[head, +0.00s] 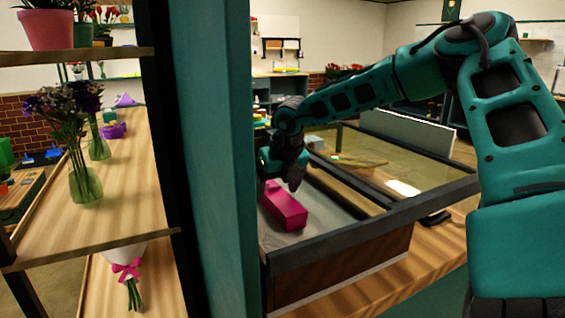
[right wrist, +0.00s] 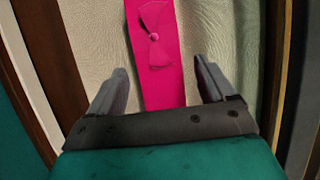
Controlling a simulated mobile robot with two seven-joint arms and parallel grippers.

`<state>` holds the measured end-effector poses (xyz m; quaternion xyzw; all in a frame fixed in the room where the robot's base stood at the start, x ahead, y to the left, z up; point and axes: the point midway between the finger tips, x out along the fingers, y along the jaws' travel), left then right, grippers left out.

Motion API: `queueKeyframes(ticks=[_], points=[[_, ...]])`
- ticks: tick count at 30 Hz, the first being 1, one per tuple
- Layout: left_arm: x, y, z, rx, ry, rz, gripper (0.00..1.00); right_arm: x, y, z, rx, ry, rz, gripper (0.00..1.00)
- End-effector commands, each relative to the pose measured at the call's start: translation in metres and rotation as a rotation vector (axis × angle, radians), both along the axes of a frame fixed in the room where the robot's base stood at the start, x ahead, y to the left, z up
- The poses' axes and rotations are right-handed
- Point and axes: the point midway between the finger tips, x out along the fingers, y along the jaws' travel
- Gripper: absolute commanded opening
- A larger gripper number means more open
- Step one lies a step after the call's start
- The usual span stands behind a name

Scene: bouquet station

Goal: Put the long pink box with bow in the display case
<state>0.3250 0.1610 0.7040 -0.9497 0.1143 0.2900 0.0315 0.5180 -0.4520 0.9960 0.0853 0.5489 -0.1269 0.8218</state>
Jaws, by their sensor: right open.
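The long pink box with bow (head: 284,207) lies on the pale lining inside the display case (head: 345,238), in its left part in the head view. In the right wrist view the box (right wrist: 167,85) runs away between my fingers, with its bow on top. My right gripper (head: 283,180) is just above the box's far end, partly hidden by its own wrist. In the right wrist view its two fingers (right wrist: 160,90) stand apart, one on each side of the box with gaps between. My left gripper does not show.
The case has a dark raised frame and a glass top panel (head: 410,180) on the right. A teal post (head: 215,150) stands close on the left. Beyond it, wooden shelves hold flower vases (head: 85,185) and a wrapped bouquet (head: 128,268).

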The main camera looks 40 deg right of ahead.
Motion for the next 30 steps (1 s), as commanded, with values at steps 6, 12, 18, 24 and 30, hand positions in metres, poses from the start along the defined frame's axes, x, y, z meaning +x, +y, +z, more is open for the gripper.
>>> queueKeyframes(ticks=[6, 12, 18, 24, 30], points=[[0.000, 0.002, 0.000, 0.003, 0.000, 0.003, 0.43, -0.015, 0.005, 0.041, 0.000, -0.005, 0.001, 0.83], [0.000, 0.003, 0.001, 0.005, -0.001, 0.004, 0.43, -0.028, 0.009, 0.073, 0.000, -0.004, 0.000, 0.83], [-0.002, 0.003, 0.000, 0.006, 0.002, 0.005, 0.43, -0.036, 0.011, 0.089, 0.001, 0.001, -0.001, 0.83], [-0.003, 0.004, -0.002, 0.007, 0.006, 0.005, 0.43, -0.037, 0.011, 0.092, 0.000, 0.001, 0.000, 0.83], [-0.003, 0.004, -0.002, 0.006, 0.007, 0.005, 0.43, -0.037, 0.011, 0.092, 0.000, 0.001, 0.000, 0.83]])
